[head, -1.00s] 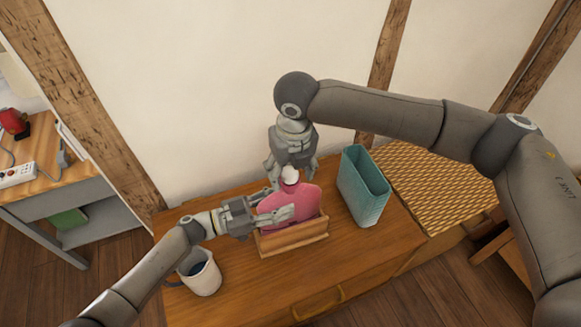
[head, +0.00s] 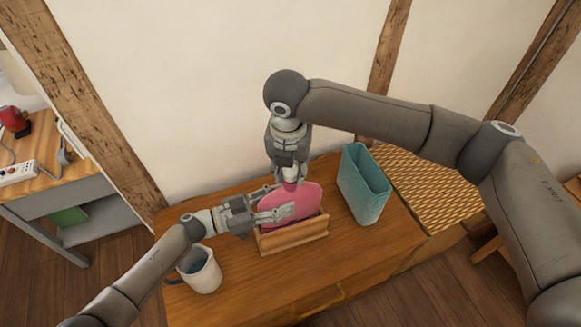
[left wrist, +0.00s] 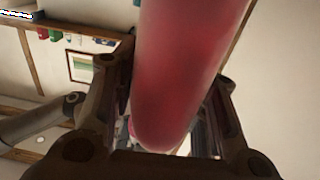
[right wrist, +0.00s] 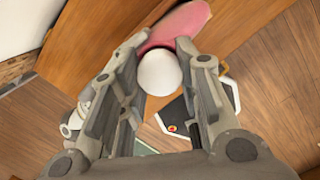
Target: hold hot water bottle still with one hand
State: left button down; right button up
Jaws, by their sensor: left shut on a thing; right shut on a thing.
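The pink hot water bottle (head: 304,201) stands in a wooden holder (head: 295,238) on the wooden cabinet. My left gripper (head: 272,206) is shut on the bottle's body from the left; in the left wrist view the red-pink body (left wrist: 180,75) lies between its fingers. My right gripper (head: 290,182) comes from above and is shut on the white stopper (right wrist: 160,73) at the bottle's top. In the right wrist view the stopper sits between the fingers, with pink rubber behind it.
A white jug (head: 203,271) stands on the cabinet (head: 354,255) at the left, close under my left arm. A teal open container (head: 362,186) stands right of the holder. A woven-topped surface (head: 430,185) adjoins on the right. A wall rises behind.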

jog(key=m, duration=0.5)
jog(key=shift+a+f+h, duration=0.1)
jog(key=shift+h, duration=0.2)
jog(key=m, duration=0.3)
jog(key=shift+m+g, duration=0.3)
jog(key=shift+m, duration=0.1)
jog(key=m, duration=0.3)
jog(key=shift+m+h, duration=0.3)
jog(key=m, duration=0.3)
jog(key=shift+m+g, duration=0.4)
jog(key=m, duration=0.3)
jog(key=shift+w+f+g, duration=0.1)
jog(key=shift+g, duration=0.2)
jog(key=m, duration=0.5)
jog(key=shift+m, duration=0.4)
jog(key=m+y, duration=0.1)
jog(key=m, duration=0.4)
jog(key=shift+f+g, duration=0.1)
jog(key=shift+g, duration=0.3)
jog(key=m, duration=0.3)
jog(key=shift+d, duration=0.2)
jog(key=o, duration=1.2)
jog(key=shift+a, duration=0.1)
jog(key=shift+r, duration=0.2)
jog(key=r, duration=0.4)
jog(key=w+r, duration=0.1)
jog(key=r, duration=0.6)
jog(key=shift+w+r, duration=0.25)
jog(key=shift+r, duration=0.05)
